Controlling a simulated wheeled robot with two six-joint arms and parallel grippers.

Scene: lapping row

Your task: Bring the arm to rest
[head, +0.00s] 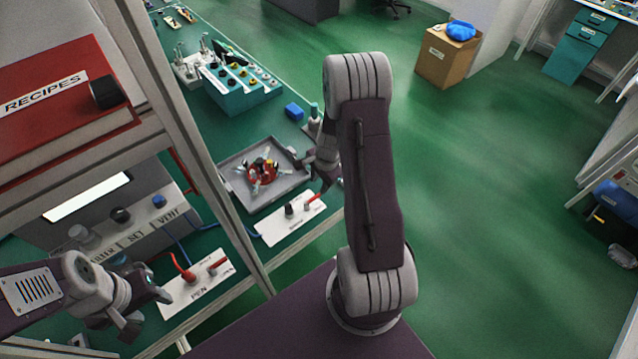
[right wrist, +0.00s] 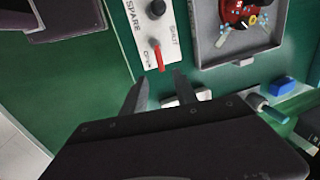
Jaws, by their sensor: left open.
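My right arm reaches over the green bench in the head view. Its gripper (head: 318,176) is above the bench beside a grey tray and a white SPARE panel (head: 283,222). In the right wrist view my right gripper (right wrist: 160,76) has its two fingers apart, with nothing held between them. A red lever (right wrist: 158,58) on the panel shows just beyond the fingertips; I cannot tell whether they touch. My left gripper (head: 146,307) is open and empty at the lower left, beside the white PEN panel (head: 197,284) with its red handle.
The grey tray (head: 232,170) holds a red part with small pieces. A blue block (head: 293,111) and a teal rack (head: 243,98) stand behind. A frame post (head: 213,170) rises between my arms. The floor (head: 490,220) at right is clear.

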